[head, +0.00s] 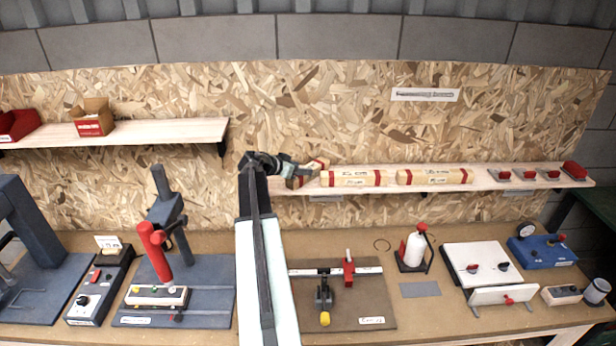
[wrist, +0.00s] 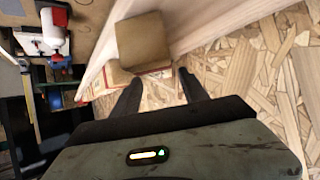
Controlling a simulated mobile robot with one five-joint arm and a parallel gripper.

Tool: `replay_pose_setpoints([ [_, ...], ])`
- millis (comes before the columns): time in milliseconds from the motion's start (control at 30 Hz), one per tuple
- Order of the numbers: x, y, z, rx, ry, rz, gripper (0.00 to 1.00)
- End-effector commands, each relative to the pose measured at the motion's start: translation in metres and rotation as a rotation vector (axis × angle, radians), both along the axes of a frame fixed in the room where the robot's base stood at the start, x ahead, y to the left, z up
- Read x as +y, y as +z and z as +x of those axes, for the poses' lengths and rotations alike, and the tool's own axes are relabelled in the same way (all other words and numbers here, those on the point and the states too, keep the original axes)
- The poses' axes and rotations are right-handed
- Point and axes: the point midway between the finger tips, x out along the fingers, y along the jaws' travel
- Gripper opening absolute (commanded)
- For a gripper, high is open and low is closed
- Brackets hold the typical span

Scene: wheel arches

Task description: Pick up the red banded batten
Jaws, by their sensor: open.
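Several pale wooden pieces with red bands lie on the wall shelf. In the head view, one batten (head: 354,179) has a red band at each end, and a similar batten (head: 434,177) lies to its right. A third red-banded piece (head: 294,183) sits at the left, partly hidden by my gripper (head: 300,170). In the wrist view, my gripper (wrist: 160,77) is open, its two dark fingers apart. A square wooden end face (wrist: 143,40) shows just beyond the fingertips, with a red-edged wooden piece (wrist: 122,76) beside it. I cannot tell whether the fingers touch either.
The shelf (head: 483,179) also carries several red-and-grey blocks (head: 528,174) at the right. An upper left shelf (head: 170,132) holds an open carton (head: 92,118). The workbench below holds fixtures, a white bottle (head: 414,250) and a drill-press-like stand (head: 170,215). The chipboard wall stands close behind.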

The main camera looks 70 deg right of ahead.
Motion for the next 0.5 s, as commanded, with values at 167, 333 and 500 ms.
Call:
replay_pose_setpoints([
  [167,-0.025,-0.022,-0.012,-0.001,-0.004,0.000,0.52],
  [333,-0.039,-0.026,-0.019,0.000,-0.004,0.000,0.52],
  [500,-0.038,-0.024,-0.019,0.000,-0.004,0.000,0.46],
])
